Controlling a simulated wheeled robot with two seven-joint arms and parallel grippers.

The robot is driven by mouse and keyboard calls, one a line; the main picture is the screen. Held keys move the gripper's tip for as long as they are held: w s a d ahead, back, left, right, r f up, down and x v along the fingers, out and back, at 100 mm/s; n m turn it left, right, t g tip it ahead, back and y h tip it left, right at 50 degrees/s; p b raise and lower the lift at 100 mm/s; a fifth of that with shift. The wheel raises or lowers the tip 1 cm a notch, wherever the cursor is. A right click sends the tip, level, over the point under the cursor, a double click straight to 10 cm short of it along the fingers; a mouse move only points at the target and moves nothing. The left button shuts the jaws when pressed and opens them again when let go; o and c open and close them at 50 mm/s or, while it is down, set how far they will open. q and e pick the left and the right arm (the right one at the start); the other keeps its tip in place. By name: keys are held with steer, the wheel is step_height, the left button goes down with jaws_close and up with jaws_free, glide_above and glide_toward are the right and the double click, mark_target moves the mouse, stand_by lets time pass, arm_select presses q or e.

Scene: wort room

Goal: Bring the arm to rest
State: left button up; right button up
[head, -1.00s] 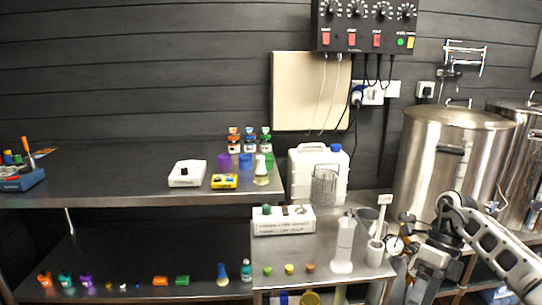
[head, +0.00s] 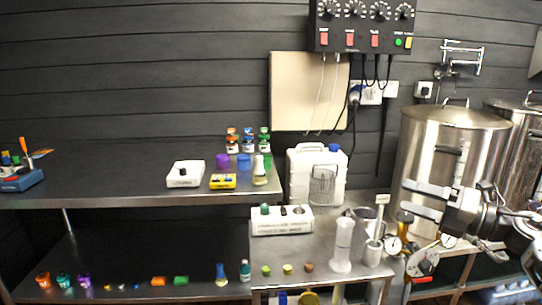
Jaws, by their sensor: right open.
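My right arm comes in from the right edge in the head view. Its gripper (head: 405,198) is open, with two pale fingers spread one above the other and pointing left. Nothing is between the fingers. The gripper is in front of the large steel kettle (head: 452,150) and hides part of its lower side; I cannot tell the gap between them. My left gripper is out of view.
A steel bench (head: 350,270) holds a clear cylinder (head: 343,245), a steel cup (head: 373,252) and a white jug (head: 316,170). A round gauge (head: 394,245) is below the gripper. Bottles and a white box (head: 186,174) stand on the left shelf.

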steer(key=w+d+r+m+t+h, duration=0.3)
steer(key=d+m+t+h, duration=0.25)
steer(key=m, duration=0.35)
steer(key=w+d+r+m+t+h, duration=0.2)
steer(key=d+r+m+t+h, duration=0.3)
steer(key=m, duration=0.3)
steer(key=d+f+m+g+h, duration=0.6)
steer(key=d+f+m+h, duration=0.3)
steer(key=f+m, duration=0.45)
steer(key=s+a+f+g+y, duration=0.1)
steer(key=s+a+f+y, duration=0.3)
steer(key=a+f, duration=0.5)
steer(key=s+a+f+g+y, duration=0.1)
steer(key=s+a+f+g, duration=0.1)
steer(key=s+a+f, duration=0.6)
steer(key=s+a+f+m+g+y, duration=0.1)
steer(key=s+a+f, duration=0.3)
steer(key=s+a, duration=0.5)
steer(key=s+a+f+m+g+y, duration=0.1)
steer(key=s+a+f, duration=0.3)
steer(key=s+a, duration=0.5)
steer(key=s+y, duration=0.1)
steer(key=s, duration=0.2)
steer(key=shift+f, duration=0.4)
